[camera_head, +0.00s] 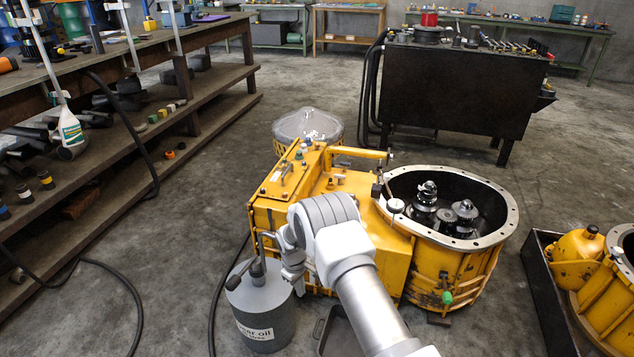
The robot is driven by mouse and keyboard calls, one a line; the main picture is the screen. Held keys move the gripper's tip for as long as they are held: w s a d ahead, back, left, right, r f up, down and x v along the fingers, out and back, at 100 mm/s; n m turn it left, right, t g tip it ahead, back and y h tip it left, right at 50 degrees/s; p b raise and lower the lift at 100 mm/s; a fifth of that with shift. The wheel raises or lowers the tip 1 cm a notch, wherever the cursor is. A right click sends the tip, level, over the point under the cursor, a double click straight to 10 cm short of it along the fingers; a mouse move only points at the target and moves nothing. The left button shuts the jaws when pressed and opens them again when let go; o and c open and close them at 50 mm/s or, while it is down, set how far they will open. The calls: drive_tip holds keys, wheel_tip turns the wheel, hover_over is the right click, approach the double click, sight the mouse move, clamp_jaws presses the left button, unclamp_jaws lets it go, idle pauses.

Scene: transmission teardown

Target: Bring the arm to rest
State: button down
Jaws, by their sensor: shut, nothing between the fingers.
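My arm (362,298) reaches up from the bottom of the view and bends at a grey and white joint. My gripper (296,286) hangs down from the wrist, small and partly hard to make out. It is shut and empty. It shows beside the top right of a grey gear oil can (262,308) and in front of the yellow transmission housing (345,190). I cannot tell whether it touches either. The housing's round open end (510,215) shows gears (447,212) inside. Part of the housing is hidden behind my arm.
A wooden shelf bench (215,85) with bottles and parts runs along the left. A dark workbench (455,90) with tools stands behind. A dark tray (540,290) with another yellow housing (605,300) is at right. Hoses (137,300) lie on the floor. Floor at back centre is clear.

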drive_tip(key=s+d+r+m+t+b, duration=0.15)
drive_tip(key=d+r, duration=0.25)
drive_tip(key=r, duration=0.9)
drive_tip(key=d+r+m+b, duration=0.1)
drive_tip(key=d+r+m, duration=0.15)
drive_tip(key=r, duration=1.05)
drive_tip(key=s+d+r+m+t+y+b, duration=0.1)
drive_tip(key=s+d+r, duration=0.3)
drive_tip(key=s+r, duration=0.15)
drive_tip(key=s+d+r+m+b, duration=0.1)
drive_tip(key=s+d+r, duration=0.2)
drive_tip(key=s+r, duration=0.3)
drive_tip(key=s+d+r+m+t+b, duration=0.1)
drive_tip(key=s+d+m, duration=0.15)
drive_tip(key=s, duration=0.75)
drive_tip(key=s+d+r+m+t+b, duration=0.1)
drive_tip(key=s+d+m+b, duration=0.15)
drive_tip(key=s, duration=0.85)
wheel_tip(320, 180, up, 29)
drive_tip(key=n+p, duration=0.1)
drive_tip(key=p, duration=2.8)
drive_tip(key=shift+d, duration=0.25)
